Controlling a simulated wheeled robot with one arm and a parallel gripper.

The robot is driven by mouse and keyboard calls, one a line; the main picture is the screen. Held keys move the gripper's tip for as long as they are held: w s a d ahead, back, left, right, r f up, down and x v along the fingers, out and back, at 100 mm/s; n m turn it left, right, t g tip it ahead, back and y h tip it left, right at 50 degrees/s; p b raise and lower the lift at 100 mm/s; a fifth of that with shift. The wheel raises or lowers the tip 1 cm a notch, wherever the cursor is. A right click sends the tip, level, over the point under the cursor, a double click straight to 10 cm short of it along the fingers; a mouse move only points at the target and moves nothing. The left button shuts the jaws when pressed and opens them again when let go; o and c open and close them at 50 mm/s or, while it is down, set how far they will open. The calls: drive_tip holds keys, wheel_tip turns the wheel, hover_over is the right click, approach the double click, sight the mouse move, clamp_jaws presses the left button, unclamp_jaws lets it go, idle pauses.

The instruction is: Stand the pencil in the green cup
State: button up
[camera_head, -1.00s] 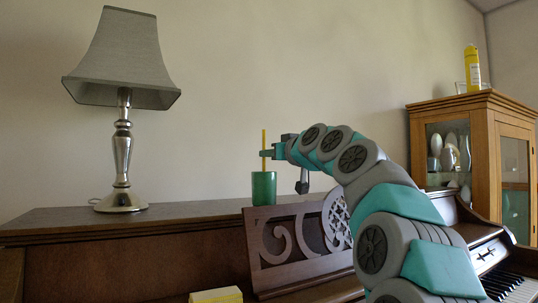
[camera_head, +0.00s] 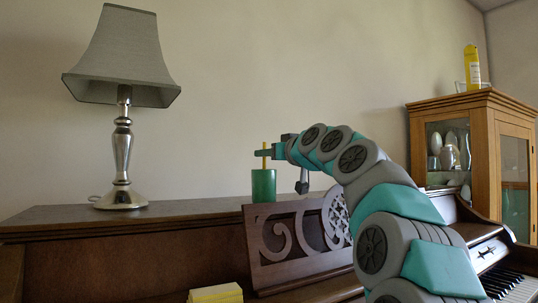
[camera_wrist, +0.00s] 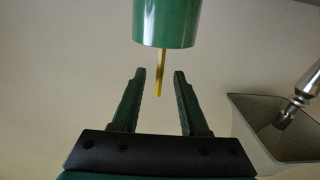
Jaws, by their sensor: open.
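The green cup (camera_head: 264,186) stands upright on top of the piano, left of my arm. The yellow pencil (camera_head: 264,162) stands nearly upright in it, its upper part sticking out above the rim. My gripper (camera_head: 262,153) is level with the pencil's top end, above the cup. In the wrist view, which looks upside down, my gripper (camera_wrist: 160,73) is open, with a finger on each side of the pencil (camera_wrist: 159,72) and gaps between. The green cup (camera_wrist: 167,22) shows at the top there. The pencil's lower part is hidden inside the cup.
A lamp (camera_head: 122,150) stands on the piano top (camera_head: 60,217) at left, with clear room between it and the cup. The carved music stand (camera_head: 295,245) is below the cup. A yellow block (camera_head: 216,294) is at the bottom. A wooden cabinet (camera_head: 470,104) is at right.

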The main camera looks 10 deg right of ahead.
drive_tip(key=v, duration=0.7)
drive_tip(key=shift+s+b, duration=0.35)
drive_tip(key=shift+b, duration=0.1)
drive_tip(key=shift+d, duration=0.1)
idle(0.6)
